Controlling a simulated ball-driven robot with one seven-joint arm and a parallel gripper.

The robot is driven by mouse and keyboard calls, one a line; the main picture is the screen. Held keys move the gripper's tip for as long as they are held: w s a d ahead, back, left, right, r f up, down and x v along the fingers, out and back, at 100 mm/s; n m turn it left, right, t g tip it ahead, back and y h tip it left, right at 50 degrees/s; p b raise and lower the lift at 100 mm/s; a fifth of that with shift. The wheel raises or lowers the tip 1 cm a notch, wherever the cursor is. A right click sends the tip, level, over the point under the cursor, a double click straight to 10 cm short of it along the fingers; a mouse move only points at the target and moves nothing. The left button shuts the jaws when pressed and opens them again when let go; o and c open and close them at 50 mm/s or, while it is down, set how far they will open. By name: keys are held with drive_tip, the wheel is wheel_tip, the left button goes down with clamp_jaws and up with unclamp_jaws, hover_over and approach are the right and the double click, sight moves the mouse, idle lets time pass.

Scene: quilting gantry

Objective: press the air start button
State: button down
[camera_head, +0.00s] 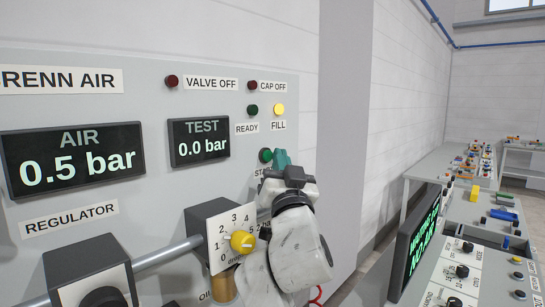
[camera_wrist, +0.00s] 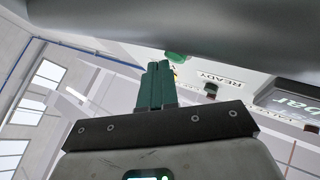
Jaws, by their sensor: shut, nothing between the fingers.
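The air start button (camera_head: 265,155) is a round green button on the grey panel, above a label that reads "STA" before my arm hides the rest. My gripper (camera_head: 281,157) has green fingers and is just right of the button in the head view, partly overlapping the area beside it. In the wrist view the two fingers of my gripper (camera_wrist: 159,66) are together with nothing between them. A green button (camera_wrist: 177,57) shows just beyond and right of the fingertips there. I cannot tell whether the fingertips touch it.
The panel has an AIR display (camera_head: 75,158) reading 0.5 bar and a TEST display (camera_head: 199,142) reading 0.0 bar. The FILL lamp (camera_head: 279,109) is yellow; the READY lamp (camera_head: 252,110) is dark green. A yellow knob (camera_head: 242,242) sits close left of my arm. Benches stand at right.

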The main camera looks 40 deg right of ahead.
drive_tip(key=shift+w+a+r, duration=0.15)
drive_tip(key=shift+w+a, duration=0.05)
drive_tip(key=shift+a, duration=0.45)
drive_tip(key=shift+s+a, duration=0.3)
drive_tip(key=shift+a, duration=0.15)
drive_tip(key=shift+s, duration=0.1)
drive_tip(key=s, duration=0.1)
drive_tip(key=s+p, duration=0.1)
drive_tip(key=s, duration=0.3)
drive_tip(key=shift+s+d+f, duration=0.15)
drive_tip(key=shift+d+f, duration=0.05)
drive_tip(key=shift+d, duration=0.1)
idle(0.3)
